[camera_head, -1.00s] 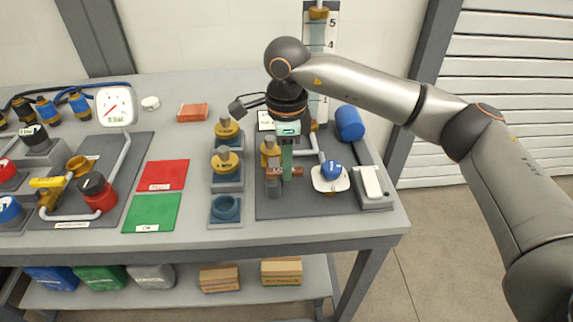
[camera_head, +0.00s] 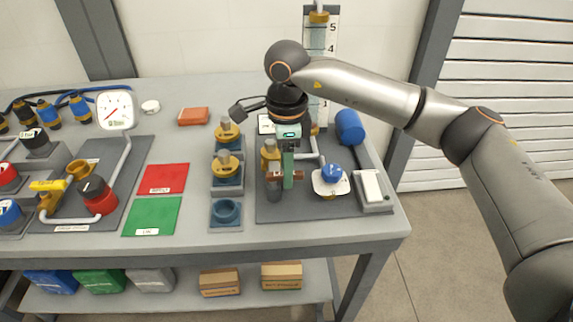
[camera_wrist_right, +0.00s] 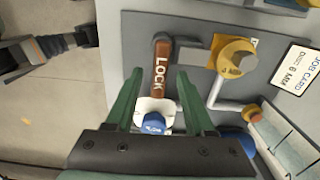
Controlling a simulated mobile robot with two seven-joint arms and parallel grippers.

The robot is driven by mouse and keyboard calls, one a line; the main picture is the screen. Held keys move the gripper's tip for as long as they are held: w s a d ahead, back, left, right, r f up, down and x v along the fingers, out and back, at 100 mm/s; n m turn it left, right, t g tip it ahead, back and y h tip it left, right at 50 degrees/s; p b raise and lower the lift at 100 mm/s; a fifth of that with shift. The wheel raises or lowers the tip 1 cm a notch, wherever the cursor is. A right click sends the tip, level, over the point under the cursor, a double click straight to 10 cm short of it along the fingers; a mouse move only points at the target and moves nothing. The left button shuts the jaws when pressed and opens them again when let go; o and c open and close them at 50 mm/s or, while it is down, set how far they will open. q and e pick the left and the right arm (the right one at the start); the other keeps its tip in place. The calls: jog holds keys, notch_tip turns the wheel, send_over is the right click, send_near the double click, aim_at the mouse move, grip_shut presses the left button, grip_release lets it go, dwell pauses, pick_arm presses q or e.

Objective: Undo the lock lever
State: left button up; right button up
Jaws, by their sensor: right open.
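The lock lever is a brown bar marked LOCK, seen in the right wrist view (camera_wrist_right: 161,68). In the head view only small parts of the lever (camera_head: 298,175) show around my green fingers. My right gripper (camera_head: 287,182) points down over the grey plate at the right of the bench. In the right wrist view my right gripper (camera_wrist_right: 158,82) is open, with one green finger on each side of the lever's near end. I cannot tell whether either finger touches it. My left gripper is not in view.
A brass valve (camera_wrist_right: 235,57) with a pipe stands right of the lever. A blue knob on a white base (camera_head: 331,171) and a white box (camera_head: 371,187) sit nearby. Brass parts on blue stands (camera_head: 227,165) are to the left. The green mat (camera_head: 152,216) is clear.

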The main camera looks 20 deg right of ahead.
notch_tip(320, 180, up, 12)
jog(key=shift+r+p, duration=0.25)
jog(key=shift+p, duration=0.05)
dwell(0.6)
